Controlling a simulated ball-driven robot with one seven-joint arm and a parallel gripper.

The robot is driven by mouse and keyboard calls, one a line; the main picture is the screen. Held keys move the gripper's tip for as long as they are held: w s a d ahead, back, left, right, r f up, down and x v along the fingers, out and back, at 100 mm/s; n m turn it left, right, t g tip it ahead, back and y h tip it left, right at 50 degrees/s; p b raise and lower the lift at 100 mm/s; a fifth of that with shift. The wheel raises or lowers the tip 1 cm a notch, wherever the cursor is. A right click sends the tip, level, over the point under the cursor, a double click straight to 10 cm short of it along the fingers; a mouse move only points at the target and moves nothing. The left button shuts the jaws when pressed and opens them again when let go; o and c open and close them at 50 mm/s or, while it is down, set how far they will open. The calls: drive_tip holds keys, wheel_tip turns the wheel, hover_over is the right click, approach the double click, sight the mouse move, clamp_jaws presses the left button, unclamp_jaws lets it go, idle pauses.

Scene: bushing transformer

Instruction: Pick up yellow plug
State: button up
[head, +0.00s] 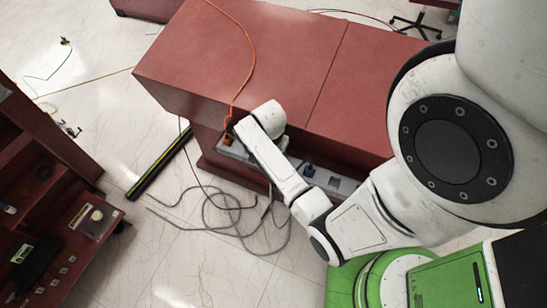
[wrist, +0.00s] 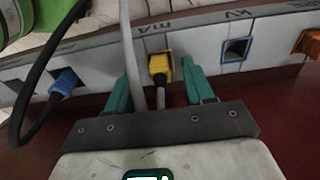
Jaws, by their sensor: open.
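The yellow plug (wrist: 159,64) sits in the pale panel in the wrist view, with a grey cable running from it towards my gripper. My gripper (wrist: 158,76) has its two teal fingers open, one on each side of the plug, with gaps on both sides. The fingers do not visibly touch the plug. In the head view my arm reaches to the red cabinet, and the yellow plug and the fingers are hidden behind it.
In the wrist view a blue plug (wrist: 64,82) with a black cable is at left, an empty blue-rimmed socket (wrist: 236,49) and an orange plug (wrist: 308,43) at right. A pale cable (wrist: 129,45) crosses near the left finger. Grey cables (head: 235,215) lie on the floor by the red cabinet (head: 280,60).

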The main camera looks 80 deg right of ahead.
drive_tip(key=shift+c, duration=0.5)
clamp_jaws()
drive_tip(key=shift+r, duration=0.15)
